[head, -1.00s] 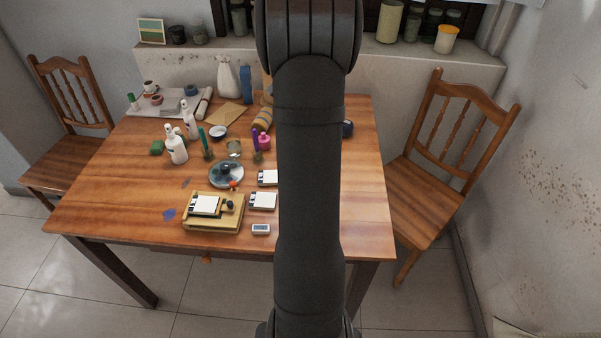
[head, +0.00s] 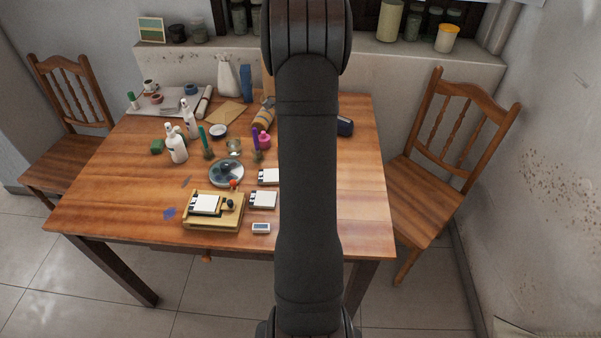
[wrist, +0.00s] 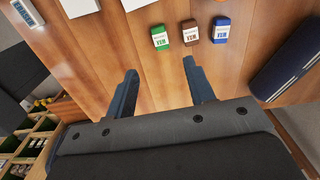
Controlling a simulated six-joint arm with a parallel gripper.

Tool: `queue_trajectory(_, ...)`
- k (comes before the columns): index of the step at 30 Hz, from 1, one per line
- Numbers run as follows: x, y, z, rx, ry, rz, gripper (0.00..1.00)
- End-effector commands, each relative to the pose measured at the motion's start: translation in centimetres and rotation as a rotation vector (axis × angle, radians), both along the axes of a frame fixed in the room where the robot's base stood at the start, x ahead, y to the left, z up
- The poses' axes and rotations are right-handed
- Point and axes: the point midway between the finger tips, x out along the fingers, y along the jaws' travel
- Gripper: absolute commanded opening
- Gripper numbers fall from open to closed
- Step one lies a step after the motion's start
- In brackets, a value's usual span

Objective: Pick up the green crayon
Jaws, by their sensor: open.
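The green crayon (wrist: 160,37) is a short, thick block with a white label. It lies on the wooden table in the wrist view, beside a brown crayon (wrist: 190,33) and a blue crayon (wrist: 221,30), with gaps between them. My gripper (wrist: 161,73) is open and empty, and its two fingers point toward the crayons. The green crayon appears just beyond the fingertips, roughly between them; I cannot tell the height gap. In the head view my arm covers the middle of the table, and I cannot make out the crayons or my gripper there.
On the table (head: 360,200), bottles (head: 176,150), candles, a round dish (head: 226,172) and a wooden tray (head: 213,224) stand left of my arm. The table's front right is bare.

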Motion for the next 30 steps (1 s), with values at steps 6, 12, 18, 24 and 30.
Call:
queue_trajectory(6,-0.1,0.0,-4.7,0.000,0.003,0.001,0.49)
queue_trajectory(12,0.0,0.0,-6.7,0.000,-0.001,0.002,0.49)
queue_trajectory(18,0.0,-0.1,-7.9,0.000,0.002,0.002,0.49)
queue_trajectory(24,0.0,-0.4,-10.8,0.000,0.002,0.002,0.49)
queue_trajectory(30,0.0,-0.3,-12.1,0.000,-0.001,0.002,0.49)
